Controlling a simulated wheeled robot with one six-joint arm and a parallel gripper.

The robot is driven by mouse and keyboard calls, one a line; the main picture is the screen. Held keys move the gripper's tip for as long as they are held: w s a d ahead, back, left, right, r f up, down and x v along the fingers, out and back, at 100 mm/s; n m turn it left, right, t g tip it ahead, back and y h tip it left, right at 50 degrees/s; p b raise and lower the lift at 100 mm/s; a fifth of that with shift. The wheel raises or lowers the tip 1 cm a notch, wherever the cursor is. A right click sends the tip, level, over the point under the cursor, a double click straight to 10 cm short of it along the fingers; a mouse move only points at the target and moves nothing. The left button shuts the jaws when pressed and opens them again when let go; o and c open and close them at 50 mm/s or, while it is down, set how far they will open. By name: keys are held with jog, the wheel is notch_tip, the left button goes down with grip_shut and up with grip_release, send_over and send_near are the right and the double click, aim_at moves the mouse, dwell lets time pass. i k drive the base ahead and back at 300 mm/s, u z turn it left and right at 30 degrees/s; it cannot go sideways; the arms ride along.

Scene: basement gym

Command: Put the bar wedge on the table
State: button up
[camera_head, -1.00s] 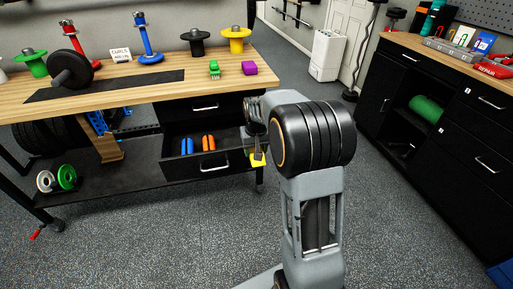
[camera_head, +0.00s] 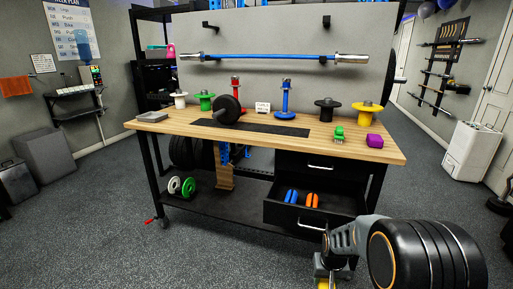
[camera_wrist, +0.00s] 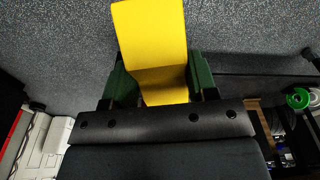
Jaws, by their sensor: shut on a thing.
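The yellow bar wedge (camera_wrist: 150,35) is between the green-padded fingers of my gripper (camera_wrist: 161,80) in the wrist view, its wide face showing. In the head view my gripper (camera_head: 330,266) is low, right of centre, and only a bit of the yellow wedge (camera_head: 325,284) shows at the bottom edge. My gripper is shut on the wedge, with floor behind it in the wrist view. The wooden-topped table (camera_head: 365,152) stands in the middle of the head view. My gripper is in front of its right end and below the top.
An open drawer (camera_head: 300,222) with blue and orange pieces juts out near my gripper. The front-left strip of the tabletop is mostly clear.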

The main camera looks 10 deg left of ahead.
aim_at(265, 128)
jog(key=u, duration=0.5)
jog(key=k, duration=0.6)
jog(key=u, duration=1.15)
jog(key=i, duration=1.45)
jog(key=z, duration=0.2)
